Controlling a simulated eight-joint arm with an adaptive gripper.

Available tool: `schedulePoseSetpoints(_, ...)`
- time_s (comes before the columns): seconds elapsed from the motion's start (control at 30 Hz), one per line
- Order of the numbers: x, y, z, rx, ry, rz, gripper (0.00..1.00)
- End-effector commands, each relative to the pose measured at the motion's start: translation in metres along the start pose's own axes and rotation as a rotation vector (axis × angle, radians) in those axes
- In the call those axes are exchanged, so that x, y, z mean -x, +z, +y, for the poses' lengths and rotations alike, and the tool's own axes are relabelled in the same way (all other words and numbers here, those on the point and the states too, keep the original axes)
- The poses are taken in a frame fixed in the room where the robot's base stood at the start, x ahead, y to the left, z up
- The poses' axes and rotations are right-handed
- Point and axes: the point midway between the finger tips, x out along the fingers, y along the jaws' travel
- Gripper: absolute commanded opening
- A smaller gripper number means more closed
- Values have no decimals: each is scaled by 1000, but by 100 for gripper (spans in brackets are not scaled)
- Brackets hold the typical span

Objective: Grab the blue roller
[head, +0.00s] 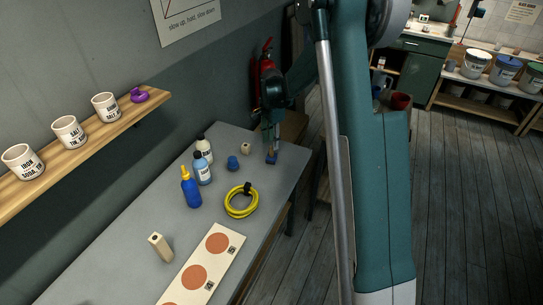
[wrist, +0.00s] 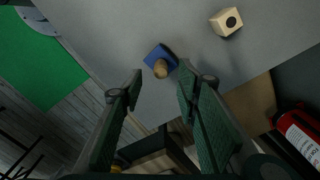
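A blue block-like piece with a tan wooden knob, which looks like the blue roller (wrist: 156,53), lies on the grey table near its far end. The head view is too small to tell the height gap.
A pale block with a dark hole (wrist: 227,22) lies close to the roller. A dark blue cylinder (head: 233,163), bottles (head: 203,167) and a yellow coil (head: 241,201) stand further along the grey table (head: 140,215). A red extinguisher (head: 266,75) hangs beyond the table.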

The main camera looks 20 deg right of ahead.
Motion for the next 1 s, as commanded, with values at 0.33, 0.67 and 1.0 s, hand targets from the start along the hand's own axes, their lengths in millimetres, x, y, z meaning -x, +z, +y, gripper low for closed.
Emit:
schedulePoseSetpoints(0.33,-14,0,0,0,0,0,32)
schedulePoseSetpoints(0.67,-20,0,0,0,0,0,32)
schedulePoseSetpoints(1.0,-54,0,-2,0,0,0,32)
